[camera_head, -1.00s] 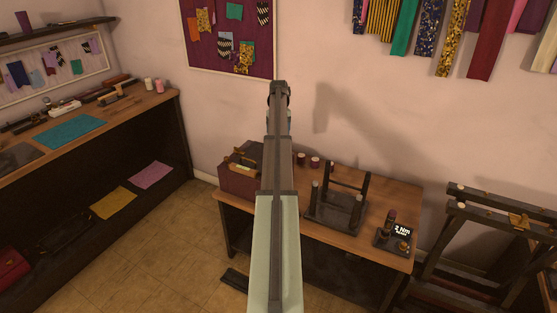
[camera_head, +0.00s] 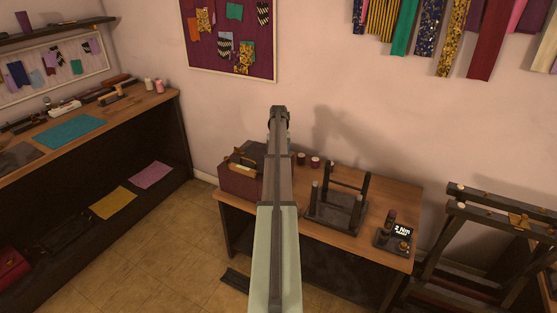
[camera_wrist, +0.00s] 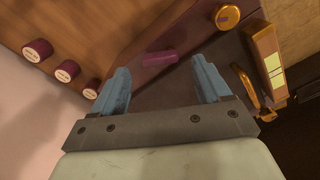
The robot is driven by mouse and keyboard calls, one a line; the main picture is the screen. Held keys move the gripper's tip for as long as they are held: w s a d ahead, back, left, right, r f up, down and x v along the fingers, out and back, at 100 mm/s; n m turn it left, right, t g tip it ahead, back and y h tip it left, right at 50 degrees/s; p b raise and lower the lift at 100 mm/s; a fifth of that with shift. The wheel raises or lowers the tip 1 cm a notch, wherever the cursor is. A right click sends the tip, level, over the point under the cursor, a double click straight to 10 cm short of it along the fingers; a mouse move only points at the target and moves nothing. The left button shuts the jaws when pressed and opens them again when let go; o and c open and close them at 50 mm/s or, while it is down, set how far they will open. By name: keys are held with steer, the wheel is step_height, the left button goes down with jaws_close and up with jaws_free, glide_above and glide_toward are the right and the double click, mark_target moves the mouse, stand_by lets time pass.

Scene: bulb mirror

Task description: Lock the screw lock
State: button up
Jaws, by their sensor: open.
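My gripper (camera_wrist: 162,78) is open in the wrist view, with two blue fingers apart and nothing held between them. A small purple block (camera_wrist: 160,58) shows beyond the gap, on or above a dark surface. A round gold knob (camera_wrist: 227,17) and a gold fitting with a pale label (camera_wrist: 270,62) lie to the right of the fingers. I cannot tell which part is the screw lock. In the head view a burgundy case (camera_head: 238,182) with brass parts on top stands on the table, partly hidden by my arm, which also hides the fingers.
Red spools (camera_wrist: 67,70) stand left of the fingers. On the table (camera_head: 300,222) are a dark upright frame (camera_head: 338,212) and a small device with a lit "2 Nm" display (camera_head: 402,232). A folding rack (camera_head: 490,225) stands at the right.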

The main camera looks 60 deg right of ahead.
steer(key=shift+f, duration=1.55)
steer(key=c, duration=1)
steer(key=shift+c, duration=0.2)
steer(key=shift+m, duration=0.3)
steer(key=m, duration=0.5)
steer(key=shift+s+a+m, duration=0.3)
steer(key=shift+a, duration=0.05)
steer(key=m, duration=0.5)
steer(key=shift+s+a+m, duration=0.1)
steer(key=shift+a+m, duration=0.2)
steer(key=shift+a, duration=0.05)
